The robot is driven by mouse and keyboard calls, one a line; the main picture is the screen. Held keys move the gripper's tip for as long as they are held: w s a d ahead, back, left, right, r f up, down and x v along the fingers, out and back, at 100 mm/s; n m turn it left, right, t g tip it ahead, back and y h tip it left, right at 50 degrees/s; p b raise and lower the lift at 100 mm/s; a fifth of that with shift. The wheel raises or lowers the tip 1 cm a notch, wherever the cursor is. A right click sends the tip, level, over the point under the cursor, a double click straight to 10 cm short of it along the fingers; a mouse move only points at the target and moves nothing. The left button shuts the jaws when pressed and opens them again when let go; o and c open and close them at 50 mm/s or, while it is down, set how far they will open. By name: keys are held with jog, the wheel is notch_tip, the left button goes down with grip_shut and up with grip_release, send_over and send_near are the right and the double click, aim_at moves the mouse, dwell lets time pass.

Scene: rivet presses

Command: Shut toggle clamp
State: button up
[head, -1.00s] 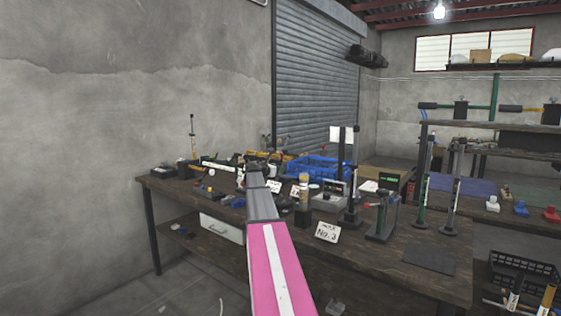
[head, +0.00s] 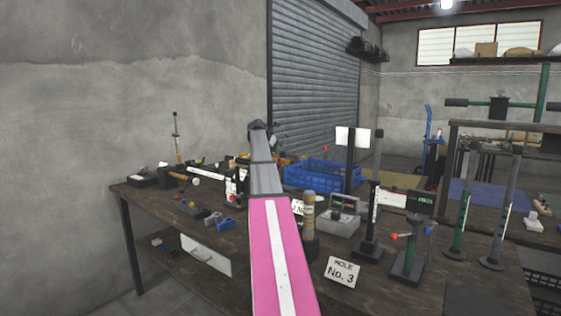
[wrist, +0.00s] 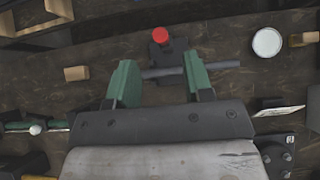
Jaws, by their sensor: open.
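In the wrist view my gripper (wrist: 160,84) is open, its two green fingers spread apart. Just beyond the fingertips is a dark fixture (wrist: 160,58) with a red round knob on top, which may be the toggle clamp. A grey bar (wrist: 222,66) runs crosswise by the fingers; I cannot tell whether they touch it. In the head view my arm reaches over the bench, and the dark gripper end (head: 258,130) is small and unclear. The clamp cannot be made out for certain there.
The dark wooden bench (head: 225,235) is crowded. A blue crate (head: 318,176) stands behind my arm. Upright stands, a hand press with a red knob (head: 408,250) and a "MOLE No. 3" sign (head: 342,271) are to the right. A round white lid (wrist: 267,42) lies right of the fixture.

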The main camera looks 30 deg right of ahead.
jog(key=x, duration=0.9)
jog(key=shift+w+d+f, duration=0.1)
jog(key=shift+d+f, duration=0.15)
grip_shut()
